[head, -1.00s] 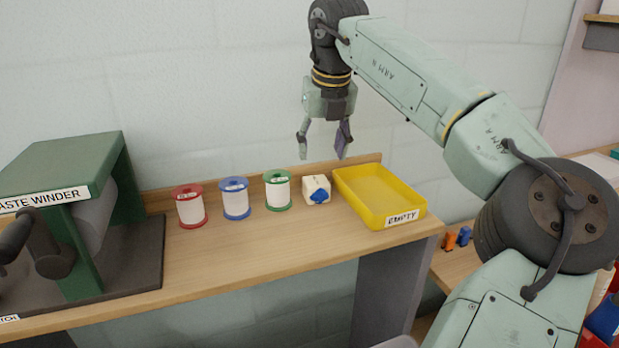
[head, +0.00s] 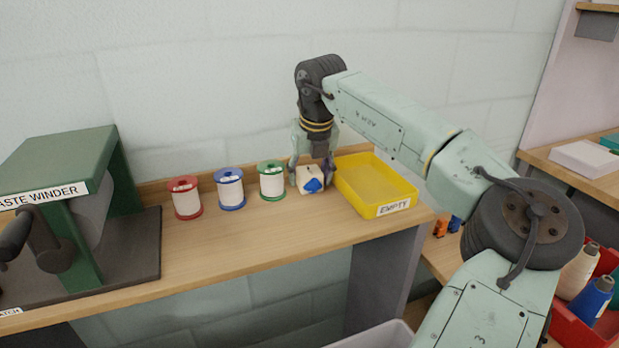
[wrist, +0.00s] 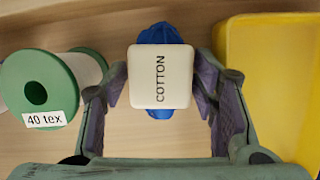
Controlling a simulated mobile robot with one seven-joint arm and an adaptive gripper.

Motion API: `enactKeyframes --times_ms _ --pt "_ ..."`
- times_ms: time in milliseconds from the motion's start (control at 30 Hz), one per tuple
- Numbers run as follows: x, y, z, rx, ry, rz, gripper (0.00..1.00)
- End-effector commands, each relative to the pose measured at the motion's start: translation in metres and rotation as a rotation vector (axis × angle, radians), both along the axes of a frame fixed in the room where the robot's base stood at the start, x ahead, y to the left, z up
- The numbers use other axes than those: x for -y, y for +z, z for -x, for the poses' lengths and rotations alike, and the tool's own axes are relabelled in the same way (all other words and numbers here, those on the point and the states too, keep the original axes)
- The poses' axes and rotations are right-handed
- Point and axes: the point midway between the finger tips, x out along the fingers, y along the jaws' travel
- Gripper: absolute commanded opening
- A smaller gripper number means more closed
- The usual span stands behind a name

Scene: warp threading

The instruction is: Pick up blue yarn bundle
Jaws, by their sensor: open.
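The blue yarn bundle (head: 313,185) sits on the wooden shelf between the green spool and the yellow tray. My gripper (head: 313,180) is lowered over the bundle, with one finger on each side. In the wrist view, my open gripper (wrist: 162,90) straddles the white part. The fingertips are close to its left and right sides; I cannot tell whether they touch.
The green spool (wrist: 38,88), labelled "40 tex", stands just left of my gripper. The yellow "EMPTY" tray (head: 393,208) is close on the right. A blue spool (head: 230,190) and a red spool (head: 186,199) stand further left, then the waste winder (head: 60,175). Shelf is free in front.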

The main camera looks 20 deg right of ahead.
Motion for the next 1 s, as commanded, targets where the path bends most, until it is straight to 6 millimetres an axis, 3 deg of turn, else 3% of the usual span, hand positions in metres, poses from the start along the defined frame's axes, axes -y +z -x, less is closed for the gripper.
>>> enactKeyframes --times_ms 500,1000 --pt "0.0 0.0 0.0 -0.001 0.0 0.0 0.22" --pt "-0.002 0.011 -0.001 0.0 0.002 0.0 0.21"
